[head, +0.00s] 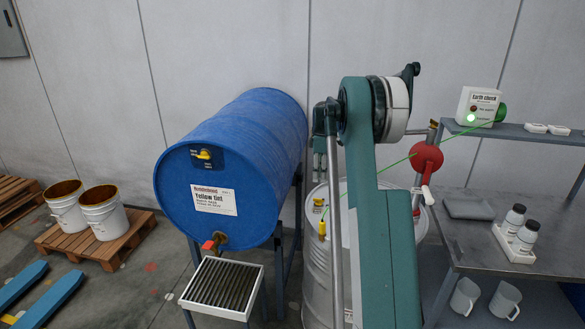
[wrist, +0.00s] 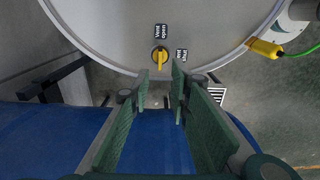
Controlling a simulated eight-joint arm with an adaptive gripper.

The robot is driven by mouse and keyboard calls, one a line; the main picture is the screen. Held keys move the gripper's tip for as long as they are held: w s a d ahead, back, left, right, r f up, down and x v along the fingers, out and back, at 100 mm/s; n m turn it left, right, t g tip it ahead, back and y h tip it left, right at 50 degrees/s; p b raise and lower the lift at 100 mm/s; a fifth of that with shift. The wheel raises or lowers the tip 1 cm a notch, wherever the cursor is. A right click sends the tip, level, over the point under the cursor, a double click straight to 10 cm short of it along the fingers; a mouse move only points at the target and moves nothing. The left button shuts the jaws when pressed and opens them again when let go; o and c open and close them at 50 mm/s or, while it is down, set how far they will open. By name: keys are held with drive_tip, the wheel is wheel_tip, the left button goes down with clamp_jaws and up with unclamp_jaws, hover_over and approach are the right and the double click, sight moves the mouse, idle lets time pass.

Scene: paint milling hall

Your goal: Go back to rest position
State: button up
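My gripper (head: 325,160) hangs from my arm beside the right end of the blue drum (head: 248,165), above the steel drum (head: 308,275). In the wrist view my gripper (wrist: 161,82) is open, with a clear gap between its green fingers and nothing held. Past the fingertips is the grey top of the steel drum (wrist: 110,25), with a yellow vent knob (wrist: 159,62) beside labels, one reading "Vent open". The blue drum (wrist: 45,135) fills the lower part of that view. My arm hides part of the steel drum in the head view.
A yellow clamp (wrist: 264,48) with a green cable grips the steel drum's rim. The cable runs to the "Earth check" box (head: 478,106). A grated tray (head: 222,288) sits under the red tap (head: 212,245).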

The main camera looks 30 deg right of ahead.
drive_tip(key=s+a+r+m+t, duration=0.1)
drive_tip(key=s+a+r, duration=0.1)
drive_tip(key=a+r, duration=0.55)
drive_tip(key=s+a+r+m, duration=0.1)
drive_tip(key=s+a+r, duration=0.3)
drive_tip(key=a, duration=0.6)
drive_tip(key=s+a+r+m+t, duration=0.1)
drive_tip(key=s+a+r, duration=0.2)
drive_tip(key=a, duration=0.2)
drive_tip(key=s+a+r+m+h, duration=0.1)
drive_tip(key=s+a+r, duration=0.15)
drive_tip(key=a, duration=0.35)
drive_tip(key=s+a+r+t, duration=0.1)
drive_tip(key=s+a+r, duration=0.1)
drive_tip(key=s+a, duration=0.25)
drive_tip(key=s+a+m+t, duration=0.2)
drive_tip(key=s+a+m, duration=0.1)
drive_tip(key=s+a, duration=1)
drive_tip(key=s+a+f, duration=0.2)
drive_tip(key=s+a, duration=0.1)
drive_tip(key=s, duration=0.2)
drive_tip(key=s+a+f+m+t, duration=0.1)
drive_tip(key=s+a+f, duration=0.2)
drive_tip(key=s, duration=0.2)
drive_tip(key=s+a+f+m+t+y, duration=0.1)
drive_tip(key=s+a+f, duration=0.1)
drive_tip(key=s, duration=0.3)
drive_tip(key=shift+a+f, duration=0.4)
drive_tip(key=shift+f, duration=0.05)
